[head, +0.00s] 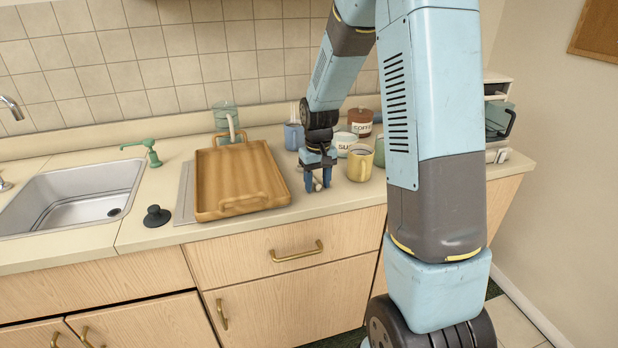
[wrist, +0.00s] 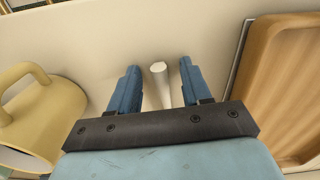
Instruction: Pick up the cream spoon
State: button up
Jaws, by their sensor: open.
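The cream spoon (wrist: 159,72) lies on the counter in the wrist view, with one rounded end and part of its length showing between my fingers. The rest of it is hidden behind my gripper's dark crossbar. My gripper (wrist: 157,88) is open, with one blue finger on each side of the spoon and a gap on both sides. In the head view my gripper (head: 318,184) points down at the counter between the wooden tray and the yellow mug. A small pale bit of the spoon (head: 317,187) shows between the fingers there.
The wooden tray (head: 240,204) is close to the left of my gripper in the head view. The yellow mug (head: 360,164) is close on the right. A blue mug (head: 293,136) and canisters (head: 361,122) stand behind. The counter's front edge is near.

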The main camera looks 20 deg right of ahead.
jog(key=shift+c, duration=0.4)
grip_shut()
jog(key=shift+r, duration=0.15)
